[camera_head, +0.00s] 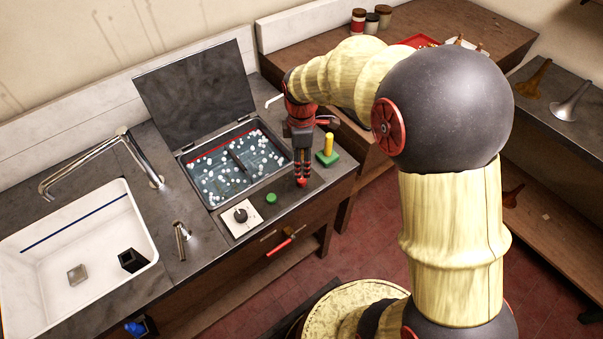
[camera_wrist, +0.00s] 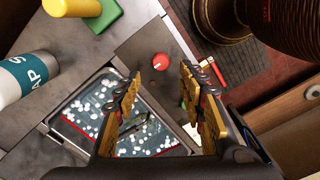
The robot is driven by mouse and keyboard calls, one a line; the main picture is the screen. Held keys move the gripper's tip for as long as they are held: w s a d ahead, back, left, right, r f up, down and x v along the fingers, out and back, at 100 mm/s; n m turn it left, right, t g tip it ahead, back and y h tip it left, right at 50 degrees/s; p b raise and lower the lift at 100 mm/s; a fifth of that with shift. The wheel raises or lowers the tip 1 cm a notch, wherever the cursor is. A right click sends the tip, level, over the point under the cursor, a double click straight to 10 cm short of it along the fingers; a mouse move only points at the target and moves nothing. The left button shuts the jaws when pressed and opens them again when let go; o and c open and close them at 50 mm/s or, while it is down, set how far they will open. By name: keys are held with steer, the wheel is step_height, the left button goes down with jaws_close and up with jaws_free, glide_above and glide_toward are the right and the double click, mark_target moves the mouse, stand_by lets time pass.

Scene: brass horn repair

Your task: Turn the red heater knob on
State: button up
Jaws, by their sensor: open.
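The red knob (camera_wrist: 160,62) is a small round disc on the dark grey counter. In the wrist view it shows just beyond the gap between my fingertips. My gripper (camera_wrist: 160,75) is open, with nothing between its fingers. In the head view my gripper (camera_head: 302,176) points down over the counter, right of the basin, and the red knob (camera_head: 302,183) shows at its fingertips. I cannot tell whether the fingers touch it. A green button (camera_head: 271,198) and a black knob (camera_head: 240,214) on a white plate sit to the left along the front edge.
An open-lidded basin (camera_head: 272,188) holds liquid with white bits. A yellow-and-green block (camera_head: 328,152) stands close right of my gripper. A sink (camera_head: 30,225) with a tap is at the left.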

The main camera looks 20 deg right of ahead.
mark_target(302, 179)
step_height(302, 179, down, 8)
steer(key=shift+r+b, duration=0.2)
steer(key=shift+b, duration=0.7)
steer(key=shift+c, duration=0.2)
jaws_close()
